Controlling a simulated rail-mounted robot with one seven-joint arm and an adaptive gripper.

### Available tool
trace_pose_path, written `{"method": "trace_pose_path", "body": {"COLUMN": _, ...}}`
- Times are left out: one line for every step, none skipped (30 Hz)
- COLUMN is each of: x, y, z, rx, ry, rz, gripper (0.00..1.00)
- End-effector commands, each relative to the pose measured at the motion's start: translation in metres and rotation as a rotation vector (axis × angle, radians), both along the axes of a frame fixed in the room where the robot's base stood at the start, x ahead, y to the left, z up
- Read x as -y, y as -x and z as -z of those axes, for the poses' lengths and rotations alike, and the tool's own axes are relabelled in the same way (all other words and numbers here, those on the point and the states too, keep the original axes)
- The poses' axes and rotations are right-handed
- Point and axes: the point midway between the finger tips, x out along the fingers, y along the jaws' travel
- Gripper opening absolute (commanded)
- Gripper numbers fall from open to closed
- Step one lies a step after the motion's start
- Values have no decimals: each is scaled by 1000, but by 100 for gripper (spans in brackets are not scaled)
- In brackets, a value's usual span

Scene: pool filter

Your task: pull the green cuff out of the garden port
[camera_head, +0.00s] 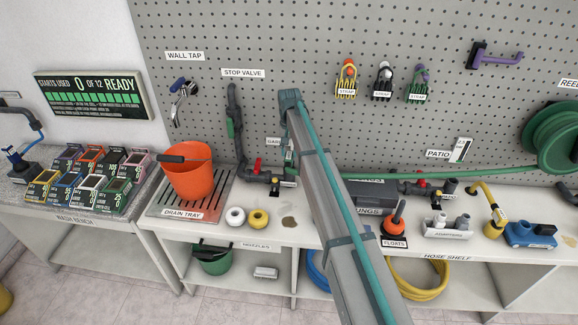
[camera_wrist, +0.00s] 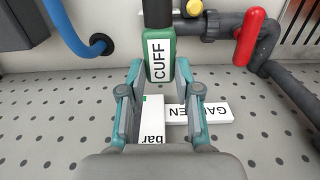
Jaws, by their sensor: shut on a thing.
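The green cuff (camera_wrist: 160,58), with a white CUFF label, shows in the wrist view at the upper middle, below a dark pipe piece (camera_wrist: 157,12). My gripper (camera_wrist: 160,66) has its two teal fingertips on either side of the cuff's lower part and is shut on it. A white GARDEN label (camera_wrist: 199,112) lies against the pegboard, with a white piece marked "bar" (camera_wrist: 152,117) beside it. In the head view, my arm hides most of the gripper and the cuff. Whether the cuff is still seated in the garden port cannot be told.
A red valve handle (camera_wrist: 250,36) and grey pipe stand to the right of the gripper, and a blue hose (camera_wrist: 72,24) to the left. In the head view, an orange bucket (camera_head: 187,172) and white and yellow rings (camera_head: 247,217) are left of my arm.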

Motion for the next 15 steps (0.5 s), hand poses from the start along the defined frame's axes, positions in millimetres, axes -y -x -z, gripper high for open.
{"method": "trace_pose_path", "body": {"x": 0, "y": 0, "z": -5, "rx": 1, "ry": 0, "rz": 0, "gripper": 0}}
{"method": "trace_pose_path", "body": {"x": 0, "y": 0, "z": -7, "rx": 1, "ry": 0, "rz": 0, "gripper": 0}}
{"method": "trace_pose_path", "body": {"x": 0, "y": 0, "z": -9, "rx": 1, "ry": 0, "rz": 0, "gripper": 0}}
{"method": "trace_pose_path", "body": {"x": 0, "y": 0, "z": -11, "rx": 1, "ry": 0, "rz": 0, "gripper": 0}}
{"method": "trace_pose_path", "body": {"x": 0, "y": 0, "z": -12, "rx": 1, "ry": 0, "rz": 0, "gripper": 0}}
{"method": "trace_pose_path", "body": {"x": 0, "y": 0, "z": -14, "rx": 1, "ry": 0, "rz": 0, "gripper": 0}}
{"method": "trace_pose_path", "body": {"x": 0, "y": 0, "z": -16, "rx": 0, "ry": 0, "rz": 0, "gripper": 0}}
{"method": "trace_pose_path", "body": {"x": 0, "y": 0, "z": -18, "rx": 0, "ry": 0, "rz": 0, "gripper": 0}}
{"method": "trace_pose_path", "body": {"x": 0, "y": 0, "z": -20, "rx": 0, "ry": 0, "rz": 0, "gripper": 0}}
{"method": "trace_pose_path", "body": {"x": 0, "y": 0, "z": -22, "rx": 0, "ry": 0, "rz": 0, "gripper": 0}}
{"method": "trace_pose_path", "body": {"x": 0, "y": 0, "z": -23, "rx": 0, "ry": 0, "rz": 0, "gripper": 0}}
{"method": "trace_pose_path", "body": {"x": 0, "y": 0, "z": -25, "rx": 0, "ry": 0, "rz": 0, "gripper": 0}}
{"method": "trace_pose_path", "body": {"x": 0, "y": 0, "z": -27, "rx": 0, "ry": 0, "rz": 0, "gripper": 0}}
{"method": "trace_pose_path", "body": {"x": 0, "y": 0, "z": -28, "rx": 0, "ry": 0, "rz": 0, "gripper": 0}}
{"method": "trace_pose_path", "body": {"x": 0, "y": 0, "z": -30, "rx": 0, "ry": 0, "rz": 0, "gripper": 0}}
